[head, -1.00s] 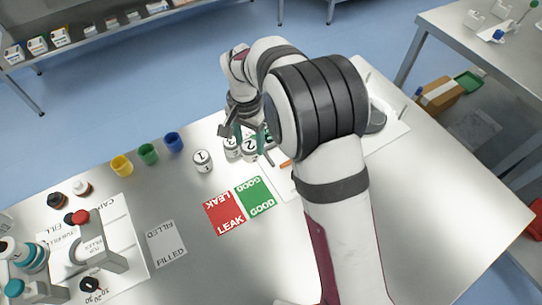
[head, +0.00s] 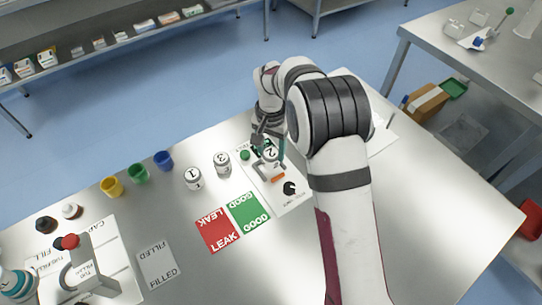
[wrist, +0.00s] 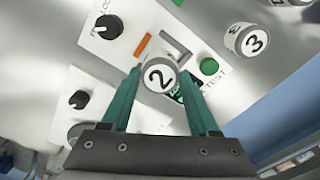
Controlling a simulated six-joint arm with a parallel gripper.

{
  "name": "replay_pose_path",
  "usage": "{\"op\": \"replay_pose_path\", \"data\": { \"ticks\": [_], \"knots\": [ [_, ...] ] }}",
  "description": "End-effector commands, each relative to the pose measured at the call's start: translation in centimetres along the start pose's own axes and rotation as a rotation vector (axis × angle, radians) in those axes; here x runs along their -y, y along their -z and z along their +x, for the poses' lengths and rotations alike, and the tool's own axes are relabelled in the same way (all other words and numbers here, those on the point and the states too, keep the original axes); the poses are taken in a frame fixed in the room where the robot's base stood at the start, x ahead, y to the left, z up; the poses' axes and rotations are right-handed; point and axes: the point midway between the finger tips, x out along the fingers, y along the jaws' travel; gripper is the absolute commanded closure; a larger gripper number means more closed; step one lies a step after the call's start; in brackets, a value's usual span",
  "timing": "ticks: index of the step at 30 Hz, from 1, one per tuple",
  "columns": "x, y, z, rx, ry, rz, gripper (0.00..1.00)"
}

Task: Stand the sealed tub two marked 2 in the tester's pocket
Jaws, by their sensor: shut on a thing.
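My gripper (wrist: 162,88) is shut on tub two (wrist: 160,75), a small pale tub with a "2" on its lid. In the head view tub two (head: 270,154) is between the fingers over the white tester plate (head: 296,200). The tester's pocket (wrist: 178,45), a grey square-edged frame, shows just beyond the tub in the wrist view. The tub partly overlaps it there, and its base is hidden, so I cannot tell whether it touches the plate. An orange bar (wrist: 142,46), black knob (wrist: 107,27) and green button (wrist: 208,66) surround the pocket.
Tub three (head: 222,162) and tub one (head: 193,178) stand left of the tester. The red LEAK card (head: 217,230) and green GOOD card (head: 249,212) lie nearer. Yellow (head: 112,187), green (head: 138,174) and blue (head: 163,160) cups stand farther left.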

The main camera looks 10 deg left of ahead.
Motion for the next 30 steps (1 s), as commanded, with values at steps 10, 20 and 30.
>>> {"op": "replay_pose_path", "data": {
  "ticks": [10,20,30],
  "knots": [
    [0.0,0.0,3.3,0.000,-0.001,0.002,0.88],
    [-0.1,0.0,3.6,0.000,-0.002,0.001,0.14],
    [0.0,0.0,3.2,-0.001,-0.001,0.001,0.09]
  ]
}}
